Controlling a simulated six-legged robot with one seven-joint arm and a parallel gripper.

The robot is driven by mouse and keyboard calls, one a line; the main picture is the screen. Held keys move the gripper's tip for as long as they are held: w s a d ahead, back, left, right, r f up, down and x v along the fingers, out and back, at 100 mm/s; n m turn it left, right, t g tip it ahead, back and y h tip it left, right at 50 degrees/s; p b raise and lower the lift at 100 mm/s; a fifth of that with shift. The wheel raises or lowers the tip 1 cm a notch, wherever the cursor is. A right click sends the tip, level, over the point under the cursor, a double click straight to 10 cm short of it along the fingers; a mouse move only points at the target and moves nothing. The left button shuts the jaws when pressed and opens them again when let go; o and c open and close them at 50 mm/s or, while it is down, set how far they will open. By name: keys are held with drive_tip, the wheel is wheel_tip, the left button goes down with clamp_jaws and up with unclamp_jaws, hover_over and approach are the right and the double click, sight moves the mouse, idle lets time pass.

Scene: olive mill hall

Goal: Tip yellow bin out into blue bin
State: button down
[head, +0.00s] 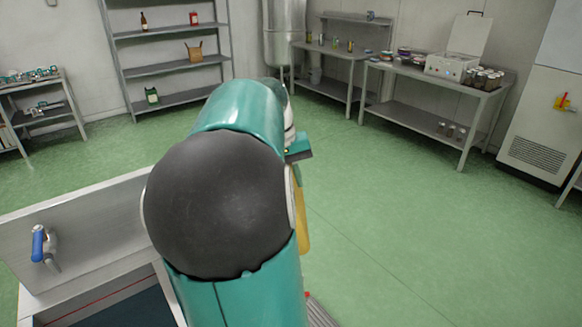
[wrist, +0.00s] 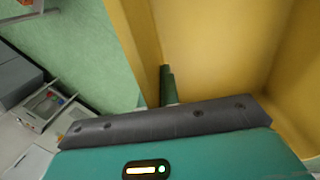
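The yellow bin (wrist: 215,45) fills the right of the wrist view, close up, with its inside and one wall edge showing. A small strip of it (head: 302,215) shows beside my arm in the head view. My gripper (wrist: 165,88) is at that wall, with a dark green finger against it; the other finger is mostly hidden. It appears shut on the wall. The bin's contents are not visible. A dark blue surface (head: 135,309) lies inside a steel frame at the lower left of the head view; I cannot tell whether it is the blue bin.
A steel panel (head: 85,225) with a blue-handled tap (head: 40,245) stands at the lower left. Benches (head: 420,110) with jars and equipment line the back right. A shelf rack (head: 175,68) stands at the back left. The green floor (head: 400,220) is clear on the right.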

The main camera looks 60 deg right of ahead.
drive_tip(key=shift+w+f+t+y, duration=0.1)
drive_tip(key=shift+f+t+y, duration=0.4)
drive_tip(key=shift+f, duration=0.8)
drive_tip(key=shift+f+t+y, duration=0.2)
drive_tip(key=shift+f+t, duration=0.6)
drive_tip(key=shift+f, duration=0.45)
drive_tip(key=shift+r, duration=2.55)
drive_tip(key=shift+a, duration=0.1)
drive_tip(key=shift+a, duration=0.1)
